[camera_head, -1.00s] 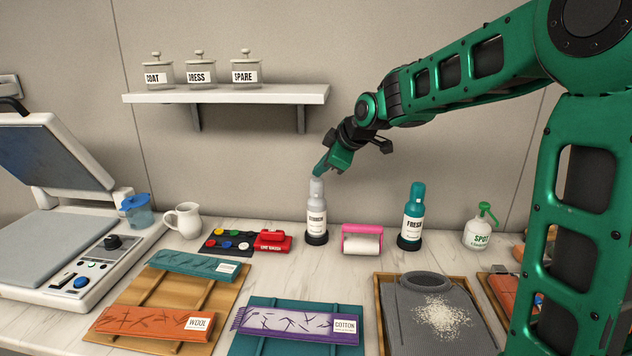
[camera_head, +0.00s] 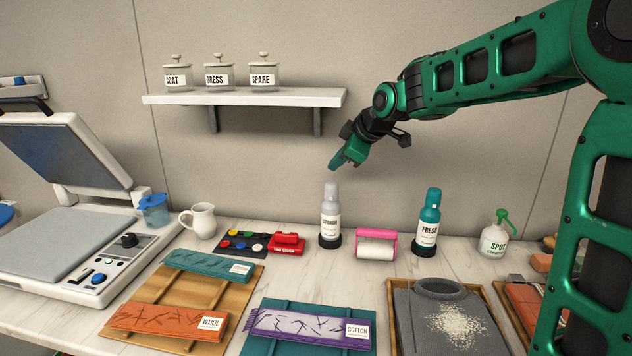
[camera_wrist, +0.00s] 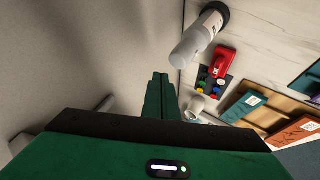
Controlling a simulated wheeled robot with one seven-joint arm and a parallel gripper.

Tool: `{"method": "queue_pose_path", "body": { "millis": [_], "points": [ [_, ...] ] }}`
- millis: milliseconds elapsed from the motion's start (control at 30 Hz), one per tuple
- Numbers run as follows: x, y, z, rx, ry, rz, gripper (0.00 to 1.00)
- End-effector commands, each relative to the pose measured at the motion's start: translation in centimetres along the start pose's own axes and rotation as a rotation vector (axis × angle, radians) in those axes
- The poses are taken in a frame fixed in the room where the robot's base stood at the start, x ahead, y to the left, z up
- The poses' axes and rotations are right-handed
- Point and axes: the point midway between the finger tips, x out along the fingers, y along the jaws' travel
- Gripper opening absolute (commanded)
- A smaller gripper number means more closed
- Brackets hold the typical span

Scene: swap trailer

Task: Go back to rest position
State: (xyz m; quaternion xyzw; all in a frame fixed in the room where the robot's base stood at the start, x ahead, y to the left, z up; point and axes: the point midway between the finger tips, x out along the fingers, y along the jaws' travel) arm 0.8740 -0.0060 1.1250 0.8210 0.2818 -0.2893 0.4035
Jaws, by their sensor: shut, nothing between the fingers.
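My gripper (camera_head: 338,164) is shut and empty. It hangs in the air in front of the wall, just above the grey spray bottle (camera_head: 330,214), with a small gap between its tip and the bottle's top. In the wrist view the closed fingers (camera_wrist: 161,85) point ahead, and the grey bottle (camera_wrist: 199,38) stands off to their right. The bottle is upright in its dark round base on the counter. My arm reaches in from the right side of the head view.
A white shelf (camera_head: 245,97) with three labelled jars is on the wall to the left. A teal bottle (camera_head: 429,224), a pink lint roller (camera_head: 376,244) and a red brush (camera_head: 287,244) stand on the counter. An open press (camera_head: 62,240) is at the left.

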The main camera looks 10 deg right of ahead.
Motion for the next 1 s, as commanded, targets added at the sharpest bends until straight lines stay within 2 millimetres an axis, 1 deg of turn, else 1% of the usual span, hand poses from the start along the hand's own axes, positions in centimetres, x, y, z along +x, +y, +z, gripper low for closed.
{"method": "queue_pose_path", "body": {
  "millis": [67, 167, 267, 300, 367, 400, 467, 500, 567, 600, 667, 700, 767, 800, 867, 900, 1000],
  "points": [
    [-0.7, -0.4, 1.3, 0.036, -0.027, -0.003, 0.00],
    [-2.2, -1.5, 4.4, 0.131, -0.095, -0.011, 0.00],
    [-4.3, -3.3, 8.5, 0.270, -0.187, -0.020, 0.00],
    [-5.3, -4.2, 10.2, 0.330, -0.225, -0.021, 0.00],
    [-6.8, -5.6, 12.7, 0.422, -0.281, -0.022, 0.00],
    [-7.8, -6.6, 14.3, 0.482, -0.317, -0.023, 0.00],
    [-9.3, -8.2, 16.6, 0.576, -0.371, -0.021, 0.00],
    [-10.3, -9.3, 18.1, 0.638, -0.407, -0.020, 0.00],
    [-11.8, -11.1, 20.2, 0.734, -0.459, -0.016, 0.00],
    [-12.9, -12.4, 21.6, 0.797, -0.494, -0.014, 0.00],
    [-14.4, -14.4, 23.5, 0.894, -0.544, -0.008, 0.00],
    [-15.4, -15.8, 24.7, 0.960, -0.578, -0.004, 0.00],
    [-17.0, -18.0, 26.4, 1.058, -0.627, 0.002, 0.00],
    [-17.9, -19.6, 27.4, 1.124, -0.661, 0.006, 0.00],
    [-19.3, -21.9, 28.8, 1.219, -0.709, 0.012, 0.00],
    [-20.1, -23.4, 29.6, 1.279, -0.739, 0.015, 0.00],
    [-21.9, -26.6, 31.1, 1.410, -0.805, 0.023, 0.00]
  ]
}}
